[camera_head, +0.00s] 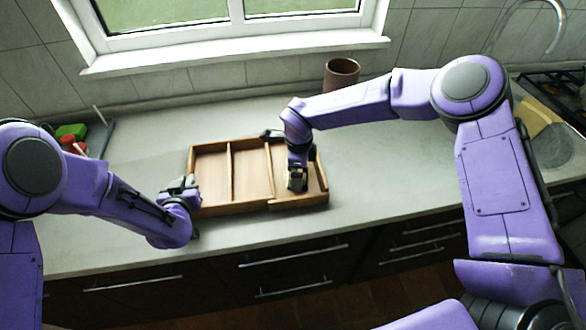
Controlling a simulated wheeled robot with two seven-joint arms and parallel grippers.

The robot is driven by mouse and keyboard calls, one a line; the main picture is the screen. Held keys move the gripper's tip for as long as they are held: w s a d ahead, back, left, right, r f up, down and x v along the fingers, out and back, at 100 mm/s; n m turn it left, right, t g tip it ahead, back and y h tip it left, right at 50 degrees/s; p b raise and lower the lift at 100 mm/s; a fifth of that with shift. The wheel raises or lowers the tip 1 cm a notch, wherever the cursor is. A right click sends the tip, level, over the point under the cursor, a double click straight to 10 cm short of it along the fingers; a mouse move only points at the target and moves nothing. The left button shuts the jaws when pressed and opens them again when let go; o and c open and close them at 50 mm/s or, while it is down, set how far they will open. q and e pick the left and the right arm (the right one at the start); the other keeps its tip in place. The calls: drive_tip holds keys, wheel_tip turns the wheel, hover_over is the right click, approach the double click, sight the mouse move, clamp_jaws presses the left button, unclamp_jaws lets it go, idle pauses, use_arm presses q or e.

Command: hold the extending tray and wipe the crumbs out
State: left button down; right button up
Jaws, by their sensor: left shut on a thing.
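The extending tray (222,211) is a wooden tray with dividers, lying on the grey counter below the window. Its right section (300,202) looks like a separate sliding part, set slightly off from the main body. My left gripper (184,188) is at the tray's left wall and shut on it. My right gripper (297,182) points down into the right section. Its fingers are dark and small here, so I cannot tell whether they hold a wiper. My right wrist hides part of the right compartment. I cannot make out any crumbs.
A brown cup (341,73) stands behind the tray near the wall. The counter right of the tray is clear.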

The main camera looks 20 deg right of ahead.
drive_tip(key=w, duration=0.6)
drive_tip(key=w+d, duration=0.1)
drive_tip(key=w, duration=0.2)
drive_tip(key=shift+w, duration=0.25)
drive_tip(key=shift+s+a+f, duration=0.1)
drive_tip(key=shift+s+a, duration=0.05)
drive_tip(key=shift+s, duration=1.4)
drive_tip(key=shift+s+a+f, duration=0.1)
drive_tip(key=shift+s+a, duration=0.05)
drive_tip(key=shift+s, duration=1.35)
drive_tip(key=s, duration=0.5)
drive_tip(key=shift+a+r, duration=0.1)
drive_tip(key=shift+a, duration=0.15)
drive_tip(key=shift+a+r, duration=0.1)
drive_tip(key=shift+a, duration=0.65)
drive_tip(key=shift+w+a, duration=0.1)
drive_tip(key=shift+a, duration=0.05)
drive_tip(key=w, duration=0.3)
drive_tip(key=w+d, duration=0.1)
drive_tip(key=w, duration=0.7)
drive_tip(key=shift+d, duration=0.15)
drive_tip(key=s, duration=0.3)
drive_tip(key=s+a, duration=0.1)
drive_tip(key=s, duration=0.7)
drive_tip(key=shift+s+a, duration=0.1)
drive_tip(key=shift+a, duration=0.05)
